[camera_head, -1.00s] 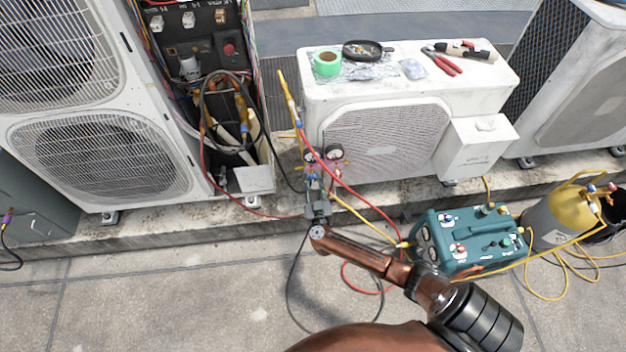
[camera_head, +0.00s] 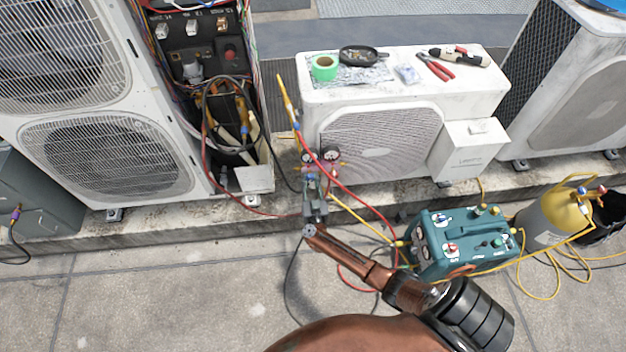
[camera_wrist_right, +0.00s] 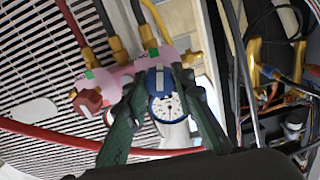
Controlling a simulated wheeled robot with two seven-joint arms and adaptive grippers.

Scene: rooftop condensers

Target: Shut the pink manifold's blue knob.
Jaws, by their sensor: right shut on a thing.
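The pink manifold (camera_head: 328,169) hangs in front of the small white condenser, with dark round gauges above it and hoses running from it. In the right wrist view the manifold (camera_wrist_right: 120,75) is close, with a red knob (camera_wrist_right: 88,102) at its left. My left gripper is not in view.
Red, yellow and black hoses loop around my right arm. A teal machine (camera_head: 462,243) and a grey-yellow cylinder (camera_head: 545,222) stand at the right on the paving. An open electrical unit (camera_head: 205,100) is left of the manifold. The paving at lower left is clear.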

